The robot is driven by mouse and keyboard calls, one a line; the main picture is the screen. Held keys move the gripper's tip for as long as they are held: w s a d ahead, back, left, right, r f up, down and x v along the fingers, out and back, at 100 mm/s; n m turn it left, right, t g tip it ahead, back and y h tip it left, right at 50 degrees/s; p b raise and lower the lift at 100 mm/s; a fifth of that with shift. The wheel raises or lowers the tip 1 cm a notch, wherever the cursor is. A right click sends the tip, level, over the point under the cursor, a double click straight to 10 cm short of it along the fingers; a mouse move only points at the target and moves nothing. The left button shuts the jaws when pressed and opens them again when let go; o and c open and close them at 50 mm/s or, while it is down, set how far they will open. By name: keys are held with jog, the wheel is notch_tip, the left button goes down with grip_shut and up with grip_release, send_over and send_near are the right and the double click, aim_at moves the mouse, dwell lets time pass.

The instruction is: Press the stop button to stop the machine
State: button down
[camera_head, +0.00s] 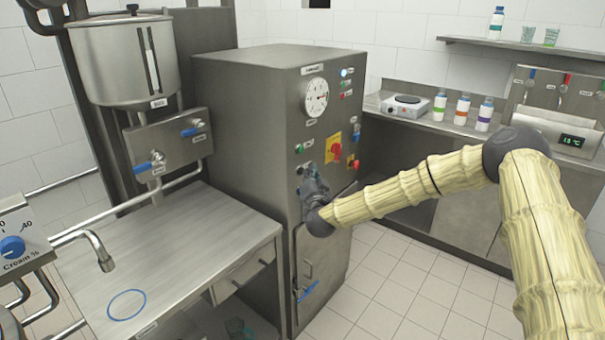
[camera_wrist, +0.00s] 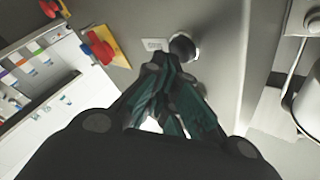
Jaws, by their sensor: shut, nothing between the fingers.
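The grey metal machine cabinet (camera_head: 240,110) stands in the middle of the head view, with its control panel facing right. My gripper (camera_head: 308,178) is shut and empty, close in front of the panel's lower left part. In the wrist view its teal fingers (camera_wrist: 166,68) are together, with their tips near a dark round button (camera_wrist: 183,46) and its small pale label (camera_wrist: 154,45). I cannot tell whether they touch. The label is unreadable, so I cannot tell which control is the stop button. A green button (camera_head: 299,148) sits above my gripper.
A red knob on a yellow plate (camera_head: 335,149) and another red knob (camera_head: 353,164) are right of my gripper. A round gauge (camera_head: 316,97) is above. A steel table (camera_head: 180,255) stands left. Bottles (camera_head: 462,108) line the back counter. Tiled floor (camera_head: 375,290) is clear.

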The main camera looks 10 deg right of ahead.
jog(key=shift+s+d, duration=0.2)
jog(key=shift+s, duration=0.1)
jog(key=s+d, duration=0.3)
jog(key=s, duration=0.1)
jog(key=shift+s+d+p, duration=0.35)
jog(key=shift+d, duration=0.05)
dwell(0.4)
dwell(0.5)
